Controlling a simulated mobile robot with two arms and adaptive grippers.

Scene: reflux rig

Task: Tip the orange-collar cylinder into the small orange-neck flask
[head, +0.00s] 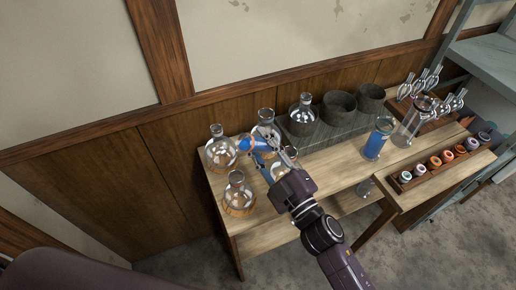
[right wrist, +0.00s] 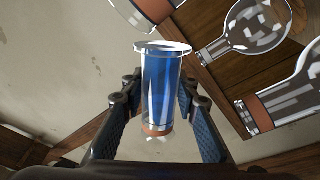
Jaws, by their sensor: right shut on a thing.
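My right gripper (head: 273,158) is shut on a clear cylinder of blue liquid (head: 253,145), held tilted over the left end of the table among the flasks. In the right wrist view the cylinder (right wrist: 160,85) sits between the two fingers, with a wide clear rim at one end and an orange band near the other. Clear round flasks stand close around it: one at left (head: 220,152), one in front (head: 237,192), and one behind (head: 266,122). I cannot tell which has the orange neck. My left gripper is not in view.
A second blue-filled cylinder (head: 378,138) stands upright at mid-table, beside a tall clear vessel (head: 411,122). Dark round pots (head: 338,106) stand at the back. A rack of coloured jars (head: 440,166) is at right. A wooden wall (head: 150,180) closes off the back.

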